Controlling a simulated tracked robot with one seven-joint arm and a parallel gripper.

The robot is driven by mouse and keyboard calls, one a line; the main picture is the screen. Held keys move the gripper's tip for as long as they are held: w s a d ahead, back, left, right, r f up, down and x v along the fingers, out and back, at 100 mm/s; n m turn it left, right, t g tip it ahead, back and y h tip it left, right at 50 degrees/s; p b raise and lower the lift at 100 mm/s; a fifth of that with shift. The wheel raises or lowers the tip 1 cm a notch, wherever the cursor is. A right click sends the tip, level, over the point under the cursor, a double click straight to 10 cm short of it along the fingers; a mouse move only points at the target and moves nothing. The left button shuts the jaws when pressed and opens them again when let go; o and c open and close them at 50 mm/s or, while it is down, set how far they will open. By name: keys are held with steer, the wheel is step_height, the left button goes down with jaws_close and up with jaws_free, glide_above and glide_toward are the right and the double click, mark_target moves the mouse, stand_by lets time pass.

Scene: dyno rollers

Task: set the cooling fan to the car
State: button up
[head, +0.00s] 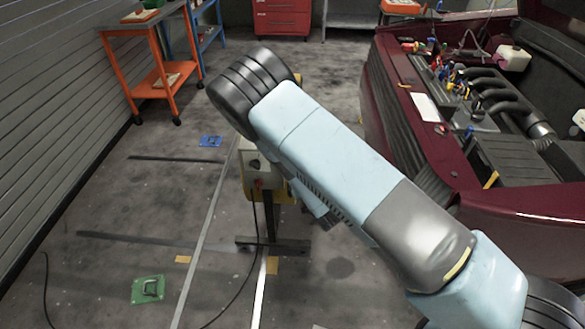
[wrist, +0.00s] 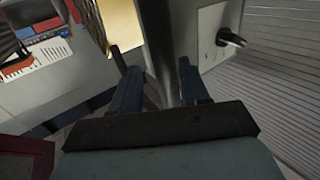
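A stand with a grey control box (head: 256,172), yellow parts and a dark foot (head: 272,246) is on the floor in the middle of the head view. It looks like the cooling fan, but my arm covers its upper part. The dark red car (head: 410,125) is at the right with its engine bay open. My gripper (wrist: 160,92) shows in the wrist view, with its two blue fingers apart. A grey post (wrist: 172,50) runs between them, close to the right finger, with a gap on the left. Contact cannot be told. A grey box with a black knob (wrist: 232,38) is beside the post. In the head view my gripper is hidden.
An orange cart (head: 158,75) stands by the left wall, and a red drawer cabinet (head: 282,18) at the back. A green plate (head: 148,289) and a blue plate (head: 211,141) lie on the floor. A black cable (head: 245,285) crosses the floor. The floor left of the stand is mostly clear.

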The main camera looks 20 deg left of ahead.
steer(key=v, duration=1.3)
steer(key=shift+s+f, duration=0.2)
steer(key=shift+f, duration=0.1)
steer(key=shift+d+r, duration=0.1)
steer(key=shift+d+r, duration=0.1)
steer(key=shift+r, duration=0.1)
stand_by(0.7)
